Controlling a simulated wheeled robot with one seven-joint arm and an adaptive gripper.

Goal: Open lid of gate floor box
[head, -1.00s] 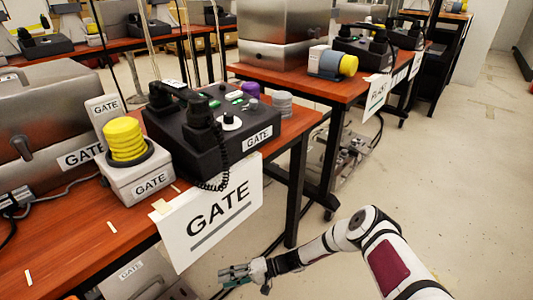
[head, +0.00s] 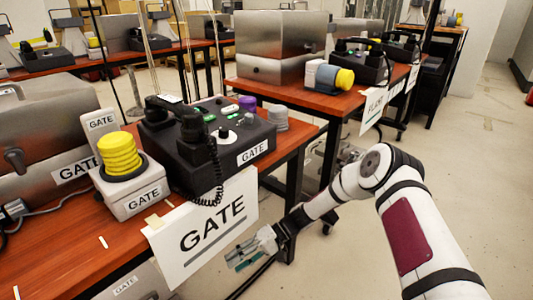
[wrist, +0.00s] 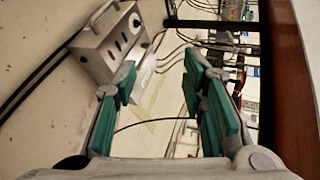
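A pale grey floor box (head: 130,286) with a GATE label shows in part at the bottom left of the head view, below the table. The table and the hanging GATE sign hide most of it. In the wrist view a grey metal box (wrist: 108,45) with dark slots and a handle lies on the floor at upper left; I cannot tell for sure that it is the same box. My gripper (head: 246,257) is beside the lower right of the GATE sign. In the wrist view my gripper (wrist: 165,95) is open and empty, its green-padded fingers apart.
The red-brown table (head: 60,240) carries a black phone console (head: 205,150), a yellow beacon (head: 120,153) and a metal case (head: 45,130). The GATE sign (head: 205,225) hangs off its front edge. Dark cables (wrist: 45,70) run along the floor. Floor at the right is clear.

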